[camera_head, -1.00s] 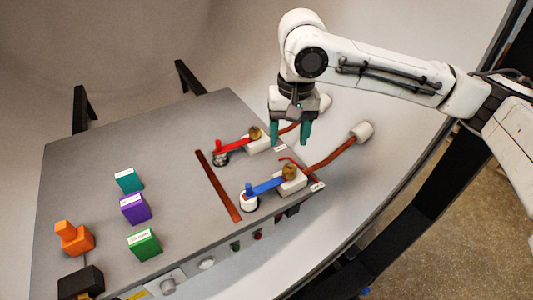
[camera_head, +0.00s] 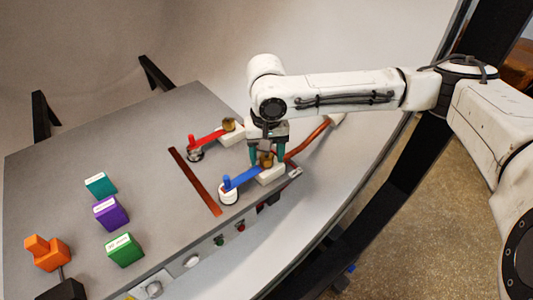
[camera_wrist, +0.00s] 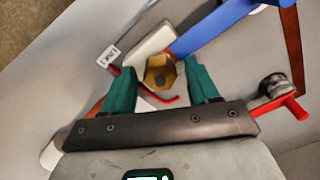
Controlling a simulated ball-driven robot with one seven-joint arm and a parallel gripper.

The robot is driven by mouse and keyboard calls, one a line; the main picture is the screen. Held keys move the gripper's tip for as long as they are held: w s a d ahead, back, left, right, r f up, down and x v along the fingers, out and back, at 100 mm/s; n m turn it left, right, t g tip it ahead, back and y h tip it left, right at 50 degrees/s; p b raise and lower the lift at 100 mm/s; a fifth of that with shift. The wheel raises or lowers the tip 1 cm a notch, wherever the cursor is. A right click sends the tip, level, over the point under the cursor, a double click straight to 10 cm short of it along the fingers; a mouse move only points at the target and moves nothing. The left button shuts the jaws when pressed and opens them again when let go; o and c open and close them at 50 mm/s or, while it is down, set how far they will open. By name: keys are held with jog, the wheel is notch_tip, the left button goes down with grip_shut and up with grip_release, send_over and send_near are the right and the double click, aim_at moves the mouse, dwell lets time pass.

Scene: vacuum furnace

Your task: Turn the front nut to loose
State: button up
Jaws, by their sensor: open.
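The front nut (camera_head: 266,160) is brass and sits on a white block (camera_head: 271,174) at the end of the blue lever (camera_head: 243,179). In the wrist view the nut (camera_wrist: 160,73) is hexagonal with a dark centre. My gripper (camera_head: 267,165) points down over it, with its two teal fingers open on either side of the nut. A thin red bent strip (camera_wrist: 160,98) shows beside the nut.
The rear brass nut (camera_head: 229,125) with its red lever (camera_head: 209,138) stands just behind. A copper pipe (camera_head: 309,138) runs off to the right. Teal (camera_head: 100,185), purple (camera_head: 111,213) and green (camera_head: 125,249) blocks stand at left.

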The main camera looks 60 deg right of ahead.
jog(key=c, duration=1)
jog(key=shift+c, duration=0.2)
